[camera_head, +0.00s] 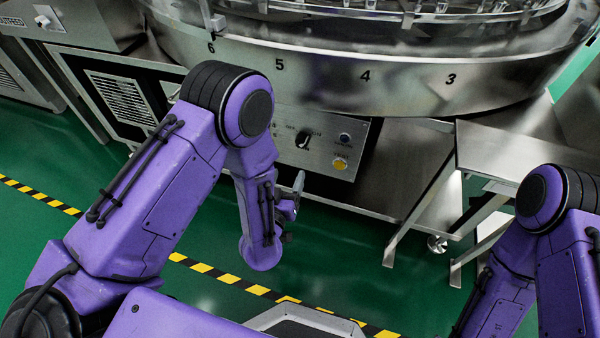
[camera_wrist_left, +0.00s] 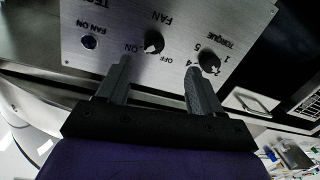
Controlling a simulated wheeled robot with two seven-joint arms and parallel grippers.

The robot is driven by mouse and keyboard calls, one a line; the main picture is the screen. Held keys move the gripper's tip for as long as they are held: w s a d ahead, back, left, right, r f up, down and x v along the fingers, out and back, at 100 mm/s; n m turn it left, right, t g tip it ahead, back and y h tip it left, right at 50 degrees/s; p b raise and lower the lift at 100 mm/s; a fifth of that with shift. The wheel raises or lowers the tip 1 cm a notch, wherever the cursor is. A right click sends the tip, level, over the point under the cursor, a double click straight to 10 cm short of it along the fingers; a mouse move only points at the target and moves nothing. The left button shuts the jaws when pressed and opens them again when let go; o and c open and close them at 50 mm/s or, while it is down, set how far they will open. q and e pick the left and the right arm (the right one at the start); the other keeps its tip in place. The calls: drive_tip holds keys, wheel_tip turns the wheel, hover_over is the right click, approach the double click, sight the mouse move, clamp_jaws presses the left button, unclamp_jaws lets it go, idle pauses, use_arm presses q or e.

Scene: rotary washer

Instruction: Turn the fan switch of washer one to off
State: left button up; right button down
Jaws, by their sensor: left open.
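The fan switch (camera_head: 303,141) is a black rotary knob on the grey control panel (camera_head: 322,158) under the washer's drum. In the left wrist view the fan switch (camera_wrist_left: 153,42) shows upside down, with ON and OFF labels; its pale mark appears to be on the ON side. My left gripper (camera_wrist_left: 158,68) is open and empty; its two fingers lie either side of the knob in that picture, short of it and apart from it. In the head view my left gripper (camera_head: 298,184) is below the panel, partly hidden by my arm. My right gripper is not visible.
A dark blue light (camera_head: 345,138) is right of the switch, with a yellow button (camera_head: 340,163) below it. A torque knob (camera_wrist_left: 209,62) is beside the fan switch. A steel table (camera_head: 500,148) stands to the right. Green floor is free in front.

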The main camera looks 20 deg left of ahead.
sight(302, 142)
use_arm(q)
drive_tip(key=w+b, duration=0.2)
drive_tip(key=w, duration=0.9)
drive_tip(key=shift+d+t, duration=0.2)
drive_tip(key=shift+t, duration=0.2)
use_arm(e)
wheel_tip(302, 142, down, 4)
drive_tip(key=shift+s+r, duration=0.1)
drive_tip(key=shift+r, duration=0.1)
use_arm(q)
drive_tip(key=c, duration=1.1)
drive_tip(key=shift+o, duration=0.2)
